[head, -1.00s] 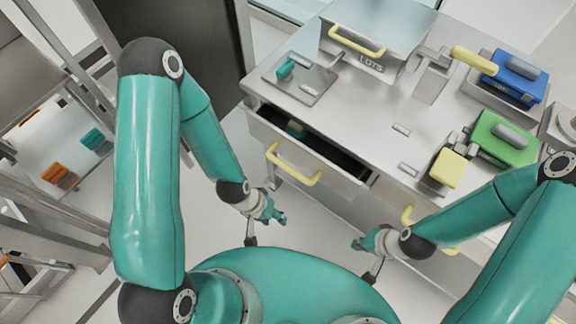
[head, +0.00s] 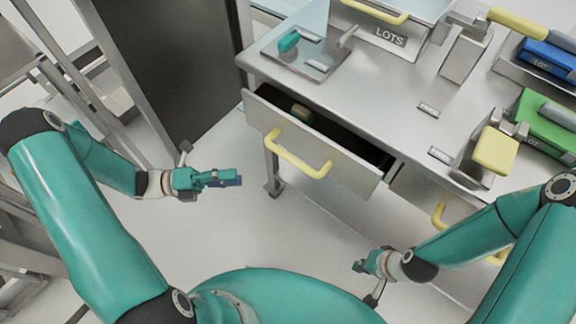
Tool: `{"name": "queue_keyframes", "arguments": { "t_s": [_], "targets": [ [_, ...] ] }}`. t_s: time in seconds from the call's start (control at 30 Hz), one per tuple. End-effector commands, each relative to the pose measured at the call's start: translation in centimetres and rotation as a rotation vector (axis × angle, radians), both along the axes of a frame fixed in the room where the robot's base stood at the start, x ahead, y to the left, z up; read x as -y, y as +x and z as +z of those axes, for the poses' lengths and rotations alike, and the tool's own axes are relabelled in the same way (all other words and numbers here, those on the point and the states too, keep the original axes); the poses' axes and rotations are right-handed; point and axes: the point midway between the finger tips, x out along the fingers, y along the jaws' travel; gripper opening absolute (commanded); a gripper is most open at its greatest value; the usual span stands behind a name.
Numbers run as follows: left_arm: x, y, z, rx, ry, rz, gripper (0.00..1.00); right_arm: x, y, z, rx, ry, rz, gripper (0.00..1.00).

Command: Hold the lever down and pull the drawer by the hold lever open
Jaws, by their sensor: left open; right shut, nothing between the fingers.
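The left drawer (head: 350,174) of the grey bench stands partly open, with a yellow handle (head: 296,156) on its front. A small pale object (head: 301,112) lies inside it. A small teal-ended lever (head: 288,41) sits on a metal plate on the bench top above this drawer. A yellow block (head: 495,151) on a metal mount stands at the bench's front right; I cannot tell which is the hold lever. My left gripper (head: 238,181) is open and empty, left of the drawer handle and apart from it. My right gripper (head: 361,266) is shut and empty, below the drawer front.
A second drawer with a yellow handle (head: 440,221) is on the right, partly behind my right arm. A LOTS box (head: 388,41), a blue box (head: 549,57) and a green box (head: 545,121) stand on the bench. The floor below the left drawer is clear.

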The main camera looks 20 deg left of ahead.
Motion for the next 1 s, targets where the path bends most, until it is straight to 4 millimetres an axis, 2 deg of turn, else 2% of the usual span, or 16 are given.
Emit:
{"name": "queue_keyframes", "arguments": {
  "t_s": [0.03, 0.1, 0.27, 0.47, 0.8, 1.0],
  "targets": [
    [-0.9, 0.3, 0.1, -0.012, -0.034, 0.028, 0.43, 0.0, 0.0, -0.5, 0.0, 0.0, 0.0, 0.0],
    [-1.4, 0.6, 0.6, -0.023, -0.068, 0.048, 0.43, 0.0, 0.0, -0.6, 0.0, 0.0, 0.0, 0.0],
    [-0.5, 1.2, 1.2, -0.028, -0.085, 0.054, 0.43, 0.0, 0.0, -0.4, 0.001, 0.0, 0.0, 0.0],
    [2.7, 2.5, 1.7, -0.028, -0.084, 0.048, 0.43, 0.0, 0.0, -0.2, 0.001, 0.0, 0.0, 0.0],
    [9.4, 5.5, 2.6, -0.027, -0.081, 0.047, 0.43, 0.0, 0.0, 0.1, 0.0, 0.0, 0.0, 0.0],
    [12.2, 6.8, 3.1, -0.026, -0.081, 0.049, 0.43, 0.0, 0.0, 0.3, 0.0, 0.0, 0.0, 0.0]
  ]
}}
